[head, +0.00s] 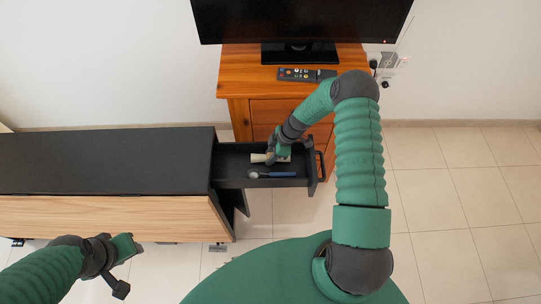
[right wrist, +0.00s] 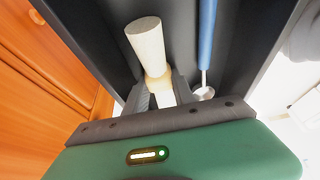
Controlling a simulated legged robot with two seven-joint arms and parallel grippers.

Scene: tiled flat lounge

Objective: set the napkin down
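The napkin is a cream roll with a tan band round it. It lies low in the open dark drawer (head: 235,183), and in the head view its pale end (head: 258,158) shows beside my right gripper (head: 279,158). In the right wrist view the napkin (right wrist: 148,42) runs between the fingers of my right gripper (right wrist: 160,95). The fingers look closed against both its sides near the band. Whether it rests on the drawer floor is hard to tell. My left gripper (head: 132,246) is at the lower left, away from the drawer, and its fingers are too small to read.
A spoon with a blue handle (head: 283,174) lies in the drawer, beside the napkin; its handle also shows in the right wrist view (right wrist: 206,35). The long black-topped cabinet (head: 100,160) adjoins the drawer. An orange wooden cabinet (head: 236,75) behind bears a television (head: 300,18) and remotes (head: 300,74).

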